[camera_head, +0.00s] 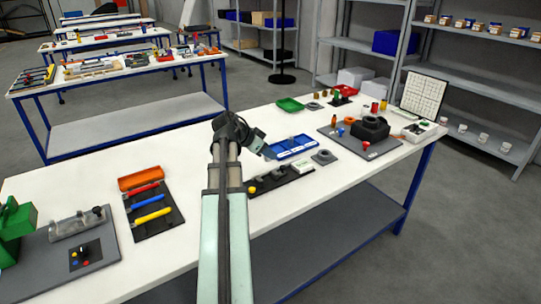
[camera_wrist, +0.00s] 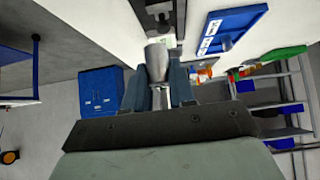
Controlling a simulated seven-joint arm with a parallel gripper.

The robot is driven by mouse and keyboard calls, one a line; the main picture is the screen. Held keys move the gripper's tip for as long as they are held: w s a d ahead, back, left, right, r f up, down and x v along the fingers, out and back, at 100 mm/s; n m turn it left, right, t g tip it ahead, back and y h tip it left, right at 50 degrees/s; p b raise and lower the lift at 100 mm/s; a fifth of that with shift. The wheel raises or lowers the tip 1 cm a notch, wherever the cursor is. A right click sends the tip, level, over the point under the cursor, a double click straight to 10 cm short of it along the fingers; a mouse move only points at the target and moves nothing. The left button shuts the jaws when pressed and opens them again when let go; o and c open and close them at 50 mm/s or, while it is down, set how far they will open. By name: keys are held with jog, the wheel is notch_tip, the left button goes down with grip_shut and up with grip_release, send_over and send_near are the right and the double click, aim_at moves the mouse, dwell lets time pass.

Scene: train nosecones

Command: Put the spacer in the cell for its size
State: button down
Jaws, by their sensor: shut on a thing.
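My gripper (camera_wrist: 157,88) is shut on a silvery-grey spacer (camera_wrist: 157,60), which sits between the two fingers in the wrist view. In the head view my gripper (camera_head: 267,152) is above the table, just left of the blue tray (camera_head: 298,150); the spacer cannot be made out there. The blue tray also shows in the wrist view (camera_wrist: 245,18), to the right of the held spacer and apart from it. White labels line one side of the tray. A small grey cylinder (camera_wrist: 226,43) appears in it. The cell sizes are too small to read.
A dark base with a yellow piece (camera_head: 252,190) lies in front of the blue tray. A grey ring-shaped part (camera_head: 324,157) is at its right. A green tray (camera_head: 289,105) stands behind. A dark board (camera_head: 383,147) with a black block is farther right.

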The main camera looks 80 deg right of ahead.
jog(key=d, duration=2.3)
jog(key=shift+n, duration=0.3)
jog(key=shift+w+a+f, duration=0.1)
jog(key=shift+w+f, duration=0.1)
jog(key=shift+f, duration=2.25)
jog(key=shift+w+f, duration=0.2)
jog(key=shift+f, duration=2.25)
jog(key=shift+f, duration=0.2)
jog(key=c, duration=0.9)
grip_release()
jog(key=shift+c, duration=0.2)
jog(key=shift+r, duration=0.25)
jog(key=v, duration=1.2)
jog(key=shift+s+a, duration=0.2)
jog(key=shift+a, duration=0.05)
